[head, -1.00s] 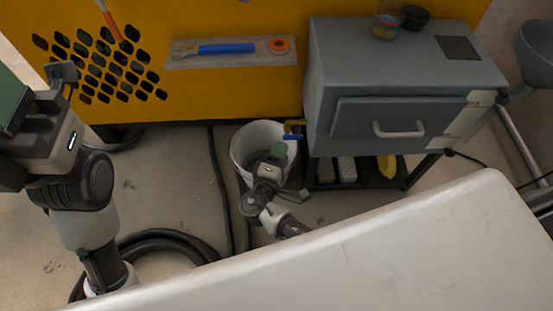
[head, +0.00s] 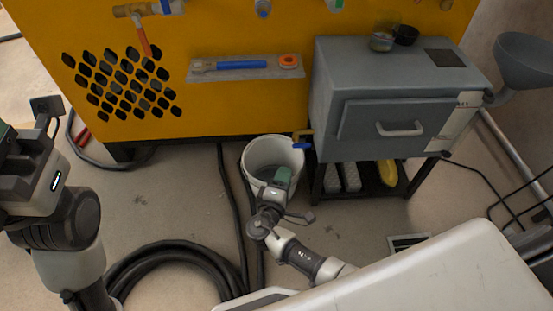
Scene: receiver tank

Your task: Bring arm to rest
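My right arm (head: 311,259) reaches up from the bottom middle. Its gripper (head: 284,175), with a green part at its end, is over the near side of the white bucket (head: 254,154). The fingers cannot be made out, nor anything between them. My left arm (head: 66,222) stands at the left edge, with its green and dark grey end (head: 12,155) cut off by the frame. Its fingertips do not show.
A grey box with a drawer (head: 385,110) stands on a dark stand right of the bucket. The yellow machine (head: 230,108) is behind. A blue-handled valve (head: 304,148) sits above the bucket's right rim. Black hoses (head: 170,250) lie on the floor between my arms.

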